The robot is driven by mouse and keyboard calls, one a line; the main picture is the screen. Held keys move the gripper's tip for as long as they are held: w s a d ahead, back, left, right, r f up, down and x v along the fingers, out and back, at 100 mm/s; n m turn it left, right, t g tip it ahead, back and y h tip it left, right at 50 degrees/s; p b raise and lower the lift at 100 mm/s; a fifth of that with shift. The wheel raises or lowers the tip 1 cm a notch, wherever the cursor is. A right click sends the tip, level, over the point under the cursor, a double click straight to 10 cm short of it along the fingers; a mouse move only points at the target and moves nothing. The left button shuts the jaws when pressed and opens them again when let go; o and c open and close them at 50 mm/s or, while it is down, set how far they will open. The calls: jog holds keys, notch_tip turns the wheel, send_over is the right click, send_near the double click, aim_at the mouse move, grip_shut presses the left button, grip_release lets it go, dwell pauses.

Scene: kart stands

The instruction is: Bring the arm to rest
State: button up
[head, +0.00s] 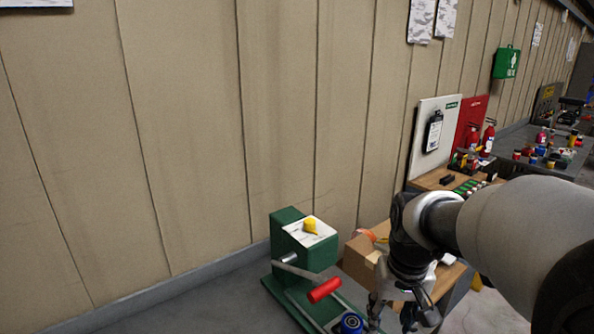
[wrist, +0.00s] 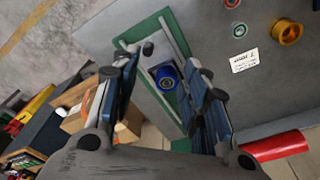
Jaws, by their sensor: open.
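My arm reaches in from the right in the head view, and my gripper (head: 402,304) points down at the lower middle, beside a green press-like stand (head: 292,245). In the wrist view my gripper (wrist: 160,100) has its two fingers spread apart, with nothing held between them. A blue round part (wrist: 166,80) sits on the stand's base and shows in the gap between the fingers, below them. The same blue part (head: 351,323) is at the bottom edge of the head view.
The stand has a lever with a red handle (head: 325,290) and a yellow piece (head: 310,226) on top. A cardboard box (head: 361,262) is close behind my gripper. A bench with fire extinguishers (head: 488,138) and small parts lies at the right.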

jog(key=s+a+r+t, duration=0.1)
jog(key=s+a+r, duration=0.1)
jog(key=s, duration=0.7)
jog(key=s+a+r+n+t, duration=0.1)
jog(key=s+a+r+t, duration=0.1)
jog(key=s, duration=0.8)
jog(key=shift+a+r, duration=0.25)
jog(key=shift+a, duration=0.1)
